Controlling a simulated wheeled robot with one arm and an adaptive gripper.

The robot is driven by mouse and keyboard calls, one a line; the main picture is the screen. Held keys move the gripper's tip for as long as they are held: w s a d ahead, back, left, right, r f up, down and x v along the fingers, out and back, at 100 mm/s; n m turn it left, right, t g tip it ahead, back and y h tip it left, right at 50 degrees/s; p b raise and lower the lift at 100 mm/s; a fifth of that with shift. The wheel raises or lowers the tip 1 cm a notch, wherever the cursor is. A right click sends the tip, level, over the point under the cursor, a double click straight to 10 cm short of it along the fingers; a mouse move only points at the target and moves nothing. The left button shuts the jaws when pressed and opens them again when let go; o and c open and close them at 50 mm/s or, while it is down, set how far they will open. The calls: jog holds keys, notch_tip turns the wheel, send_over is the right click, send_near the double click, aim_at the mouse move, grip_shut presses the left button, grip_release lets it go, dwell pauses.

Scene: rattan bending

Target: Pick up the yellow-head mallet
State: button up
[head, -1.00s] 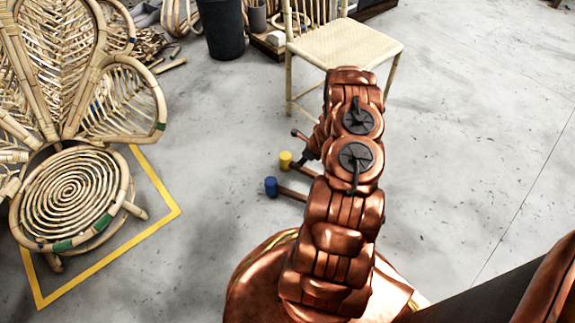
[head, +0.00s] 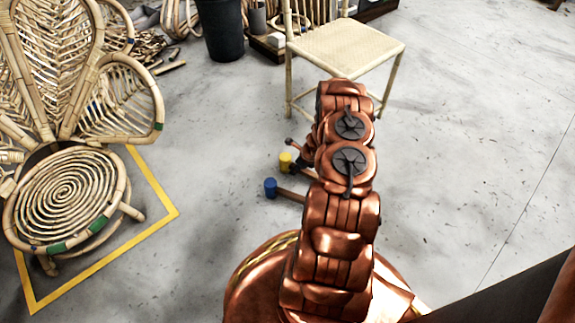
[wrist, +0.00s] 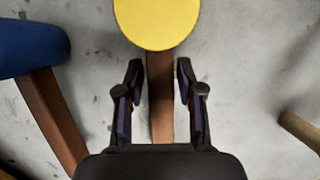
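The yellow-head mallet lies on the grey floor. Its round yellow head (wrist: 157,22) is at the top of the wrist view, and its brown wooden handle (wrist: 160,98) runs down from it. In the head view its yellow head (head: 286,161) shows left of my arm, with most of the handle hidden. My gripper (wrist: 160,75) is open, with one finger on each side of the handle and a visible gap on both sides. In the head view the gripper is mostly hidden behind my arm.
A blue-head mallet (head: 271,187) lies close by, nearer and to the left; it also shows in the wrist view (wrist: 32,50). Another wooden handle (wrist: 300,132) is at the right. A rattan chair (head: 345,45) stands behind, and a peacock chair (head: 65,195) stands left inside yellow tape.

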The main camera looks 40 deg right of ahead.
grip_shut()
jog(key=shift+r, duration=0.15)
